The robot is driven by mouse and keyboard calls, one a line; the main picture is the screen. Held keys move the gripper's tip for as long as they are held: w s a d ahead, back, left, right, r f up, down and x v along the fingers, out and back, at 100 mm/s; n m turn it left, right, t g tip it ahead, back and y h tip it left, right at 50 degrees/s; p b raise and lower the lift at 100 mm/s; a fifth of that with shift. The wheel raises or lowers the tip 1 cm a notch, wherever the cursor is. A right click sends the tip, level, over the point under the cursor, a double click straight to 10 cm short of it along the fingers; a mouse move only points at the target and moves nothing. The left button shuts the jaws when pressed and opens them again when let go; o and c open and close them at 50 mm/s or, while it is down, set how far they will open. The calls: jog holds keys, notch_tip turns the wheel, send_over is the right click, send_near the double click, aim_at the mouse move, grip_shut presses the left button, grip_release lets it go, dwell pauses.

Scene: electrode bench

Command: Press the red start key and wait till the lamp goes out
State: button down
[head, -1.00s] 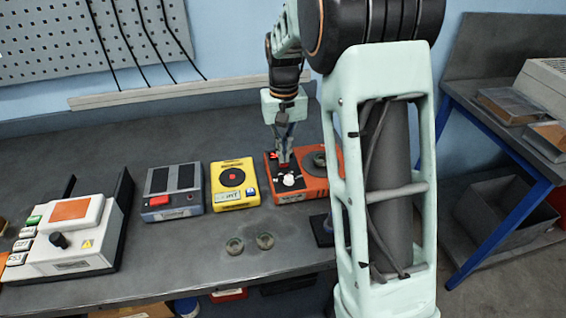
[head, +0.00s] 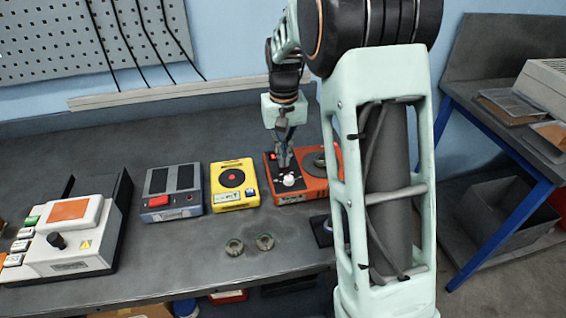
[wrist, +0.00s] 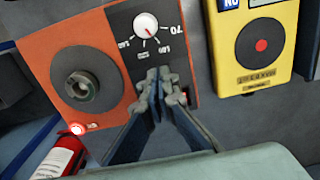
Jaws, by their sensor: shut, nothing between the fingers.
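An orange unit (head: 316,188) with a black panel, a white dial knob and a round dark plate stands on the bench; it also shows in the wrist view (wrist: 112,112). A small red key (head: 272,156) is at the panel's far-left corner. In the wrist view the red key (wrist: 184,94) is partly hidden by a fingertip. A small red lamp (wrist: 78,128) glows at the orange unit's corner. My gripper (head: 283,164) is shut and empty, fingers pointing down at the black panel; in the wrist view the fingertips (wrist: 157,84) are beside the key. I cannot tell whether they touch.
A yellow unit (head: 235,193) with a red-centred disc stands left of the orange one. Further left are a grey-blue unit (head: 172,206) with a red button and a white instrument (head: 72,240). A red bottle (wrist: 57,157) shows in the wrist view.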

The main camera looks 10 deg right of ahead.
jog(key=shift+r+p, duration=2.3)
jog(key=shift+r, duration=0.75)
jog(key=shift+f, duration=0.1)
